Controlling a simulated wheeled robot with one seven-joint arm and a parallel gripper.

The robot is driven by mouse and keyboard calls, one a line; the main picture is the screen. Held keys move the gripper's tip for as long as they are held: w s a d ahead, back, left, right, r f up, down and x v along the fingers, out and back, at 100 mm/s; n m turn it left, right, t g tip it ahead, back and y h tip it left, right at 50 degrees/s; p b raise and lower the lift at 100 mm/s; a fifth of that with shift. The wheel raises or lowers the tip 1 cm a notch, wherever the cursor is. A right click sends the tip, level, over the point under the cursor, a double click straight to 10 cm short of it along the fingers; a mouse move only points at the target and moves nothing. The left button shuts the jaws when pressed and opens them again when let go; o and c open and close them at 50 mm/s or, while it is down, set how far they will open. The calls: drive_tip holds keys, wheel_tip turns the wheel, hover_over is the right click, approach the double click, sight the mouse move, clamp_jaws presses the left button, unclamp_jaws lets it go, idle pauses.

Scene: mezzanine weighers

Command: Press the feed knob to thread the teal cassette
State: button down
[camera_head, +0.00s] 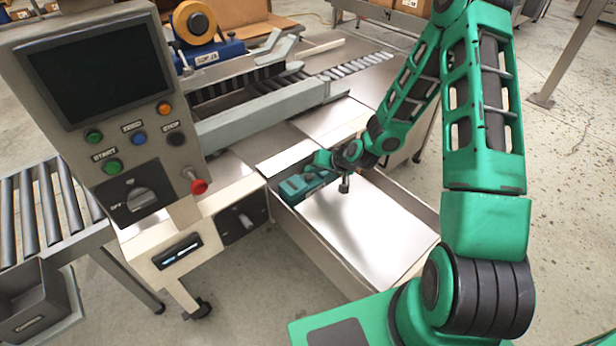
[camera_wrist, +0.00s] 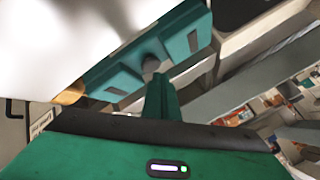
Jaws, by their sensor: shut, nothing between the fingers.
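The teal cassette (camera_head: 303,187) sits at the back left end of the open metal tray, partly covered by my arm's end. In the wrist view it shows as a teal block (camera_wrist: 112,82) with dark panels. A small grey knob (camera_wrist: 150,60) stands out from its middle; I take this as the feed knob. My gripper (camera_wrist: 158,80) is shut and empty, its fingertips right at the knob. I cannot tell whether they touch it. In the head view my gripper (camera_head: 323,162) is over the cassette, and the knob is hidden.
The bright tray (camera_head: 385,240) is otherwise empty. A control panel (camera_head: 110,90) with a dark screen, buttons and a red-tipped lever (camera_head: 198,186) stands left. A conveyor (camera_head: 270,110) lies behind the tray. A tan rounded thing (camera_wrist: 70,94) is beside the cassette.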

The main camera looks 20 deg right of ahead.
sight(312, 178)
drive_tip(key=shift+r, duration=0.25)
drive_tip(key=shift+r, duration=2.5)
